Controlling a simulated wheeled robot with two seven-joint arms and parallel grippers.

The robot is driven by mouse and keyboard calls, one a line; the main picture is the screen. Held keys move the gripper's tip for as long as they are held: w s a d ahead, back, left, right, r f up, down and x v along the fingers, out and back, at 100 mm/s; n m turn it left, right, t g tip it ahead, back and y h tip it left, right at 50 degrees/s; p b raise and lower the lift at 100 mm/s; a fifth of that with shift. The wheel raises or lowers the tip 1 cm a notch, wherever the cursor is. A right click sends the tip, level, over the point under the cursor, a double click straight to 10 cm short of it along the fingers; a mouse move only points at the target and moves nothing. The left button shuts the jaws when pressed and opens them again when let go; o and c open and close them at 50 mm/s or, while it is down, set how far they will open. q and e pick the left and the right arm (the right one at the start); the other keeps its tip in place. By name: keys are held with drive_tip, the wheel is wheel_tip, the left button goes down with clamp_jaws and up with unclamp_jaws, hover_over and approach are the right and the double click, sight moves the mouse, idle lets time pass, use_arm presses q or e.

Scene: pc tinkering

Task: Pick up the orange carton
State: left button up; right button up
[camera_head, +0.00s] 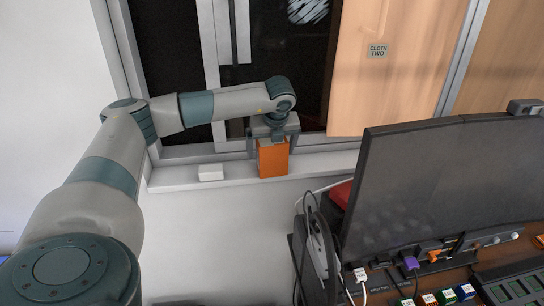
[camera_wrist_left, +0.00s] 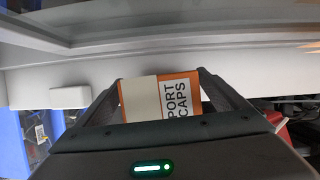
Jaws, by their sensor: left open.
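The orange carton (camera_head: 272,160) stands upright on the white window sill in the head view. In the left wrist view the carton (camera_wrist_left: 142,97) shows a cream panel and a label reading "PORT CAPS". My left gripper (camera_head: 272,142) is above it, pointing down, with its open fingers on either side of the carton's upper part. In the wrist view the carton lies between the two fingers of the left gripper (camera_wrist_left: 160,92); contact with the fingers cannot be told. My right gripper is not in view.
A small white block (camera_head: 210,172) sits on the window sill (camera_head: 175,179) left of the carton. A large dark monitor (camera_head: 440,185) stands on the desk at right, with cables and small parts below it. A wooden panel labelled "CLOTH TWO" (camera_head: 378,51) is behind.

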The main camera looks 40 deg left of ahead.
use_arm(q)
drive_tip(key=c, duration=1.2)
drive_tip(key=shift+r+b, duration=0.45)
drive_tip(key=shift+b, duration=0.05)
drive_tip(key=r, duration=0.1)
drive_tip(key=r+b, duration=0.2)
drive_tip(key=shift+w+d+r, duration=0.1)
drive_tip(key=shift+w+d, duration=0.2)
drive_tip(key=shift+d, duration=0.05)
drive_tip(key=shift+w+d+r+b, duration=0.7)
drive_tip(key=shift+w+d+r, duration=0.4)
drive_tip(key=shift+d, duration=0.4)
drive_tip(key=shift+w+d+r+b, duration=0.75)
drive_tip(key=shift+w+d+r, duration=0.2)
drive_tip(key=shift+d+r, duration=0.4)
drive_tip(key=shift+w+d+r+b, duration=0.7)
drive_tip(key=shift+w+d+r, duration=0.35)
drive_tip(key=shift+d, duration=0.55)
